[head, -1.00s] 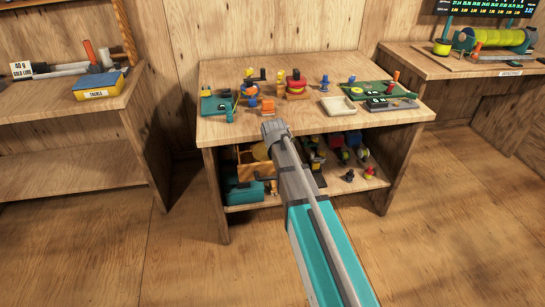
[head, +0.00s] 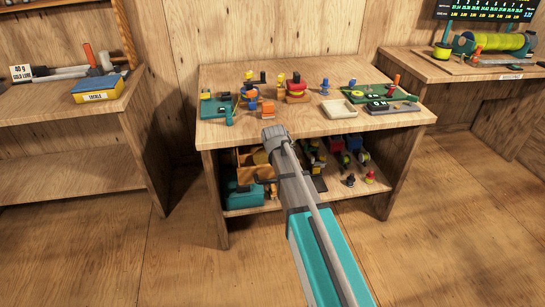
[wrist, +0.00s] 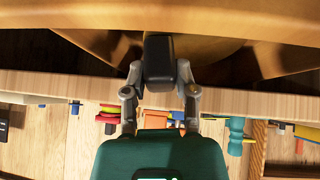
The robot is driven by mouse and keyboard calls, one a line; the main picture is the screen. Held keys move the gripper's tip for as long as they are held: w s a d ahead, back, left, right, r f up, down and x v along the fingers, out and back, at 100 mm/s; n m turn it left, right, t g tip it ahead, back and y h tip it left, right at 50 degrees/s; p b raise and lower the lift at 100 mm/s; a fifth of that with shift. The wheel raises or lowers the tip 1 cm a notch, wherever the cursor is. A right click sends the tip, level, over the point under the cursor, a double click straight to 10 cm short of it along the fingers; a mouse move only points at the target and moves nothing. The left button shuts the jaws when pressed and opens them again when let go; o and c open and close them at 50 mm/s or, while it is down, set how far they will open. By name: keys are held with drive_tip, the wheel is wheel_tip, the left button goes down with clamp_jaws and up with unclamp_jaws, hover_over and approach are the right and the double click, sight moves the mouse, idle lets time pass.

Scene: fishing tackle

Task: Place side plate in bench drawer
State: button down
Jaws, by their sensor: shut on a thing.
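In the wrist view my gripper (wrist: 159,62) has its dark fingertips together in front of the bench. A tan, round-edged plate (wrist: 212,52) shows right at the fingertips; I take it as the side plate in my grip, but its outline is partly lost in the brown behind it. In the head view a gold round plate (head: 261,156) shows just left of my arm, below the bench top; my arm hides part of it and my fingers. A brown wooden drawer-like box (head: 252,174) sits at the left of the space under the bench top.
The bench top (head: 290,123) carries reel parts, a pale square tray (head: 338,108) and green mats. A teal box (head: 243,200) and several small items fill the lower shelf. Side benches stand left and right. The floor in front is clear.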

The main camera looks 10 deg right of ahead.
drive_tip(key=shift+w+r+g+p, duration=0.2)
drive_tip(key=shift+g+p, duration=0.1)
drive_tip(key=shift+p, duration=0.35)
drive_tip(key=shift+w+d+g+y+p, duration=0.15)
drive_tip(key=shift+w+g+y+p, duration=0.1)
drive_tip(key=shift+g+y+p, duration=0.65)
drive_tip(key=shift+s+f+g+b, duration=0.1)
drive_tip(key=shift+f+g+b, duration=0.2)
drive_tip(key=shift+f+b, duration=1.15)
drive_tip(key=shift+c, duration=2)
unclamp_jaws()
drive_tip(key=p+v, duration=1.1)
drive_tip(key=v, duration=0.1)
drive_tip(key=shift+a, duration=0.2)
